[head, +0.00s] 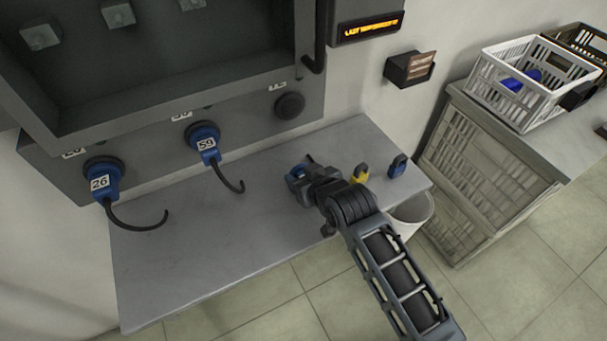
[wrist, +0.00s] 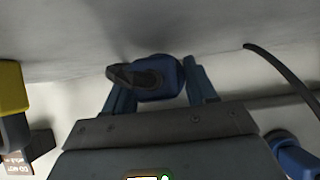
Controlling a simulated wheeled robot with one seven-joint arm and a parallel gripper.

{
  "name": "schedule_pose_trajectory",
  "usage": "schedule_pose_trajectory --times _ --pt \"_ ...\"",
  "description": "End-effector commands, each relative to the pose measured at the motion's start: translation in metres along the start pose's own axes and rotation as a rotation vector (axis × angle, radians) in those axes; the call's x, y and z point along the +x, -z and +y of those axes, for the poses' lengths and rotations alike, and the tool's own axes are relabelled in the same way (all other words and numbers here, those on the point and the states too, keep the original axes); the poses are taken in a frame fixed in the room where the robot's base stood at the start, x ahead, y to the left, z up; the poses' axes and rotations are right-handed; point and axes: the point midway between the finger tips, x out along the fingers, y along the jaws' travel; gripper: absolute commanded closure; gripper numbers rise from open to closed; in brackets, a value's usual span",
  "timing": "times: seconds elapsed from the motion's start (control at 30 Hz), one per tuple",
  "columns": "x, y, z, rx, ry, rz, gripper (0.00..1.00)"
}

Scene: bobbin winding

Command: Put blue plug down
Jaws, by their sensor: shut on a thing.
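My gripper (head: 300,175) is over the grey shelf (head: 190,270), under the panel. In the wrist view its two blue fingers (wrist: 160,90) are shut on a blue plug (wrist: 172,68) with a dark cable end. In the head view the held blue plug (head: 294,174) shows only in part, at the tip of my arm. The plug is close to the shelf surface; I cannot tell whether it touches. Two other blue plugs, labelled 26 (head: 101,182) and 59 (head: 206,145), sit in panel sockets with black cables hanging down.
A yellow padlock-like item (head: 361,173) and a blue one (head: 397,166) stand on the shelf right of my gripper. A dark round socket (head: 289,106) has no plug. A white bin (head: 411,213) is by the shelf's right end. A white crate (head: 530,85) stands farther right. The shelf's front left is clear.

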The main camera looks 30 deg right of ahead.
Motion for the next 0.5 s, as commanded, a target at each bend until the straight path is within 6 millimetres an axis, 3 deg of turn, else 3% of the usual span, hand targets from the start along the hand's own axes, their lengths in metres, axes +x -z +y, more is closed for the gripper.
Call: schedule_pose_trajectory --times 0.23,0.27,0.5 --pt "0.0023 -0.003 0.0 0.0 0.0 0.001 0.81" --pt "0.0023 -0.0033 0.0001 0.0 0.0 0.0 0.41" --pt "0.0023 -0.0033 0.0001 0.0 0.0 0.0 0.18"
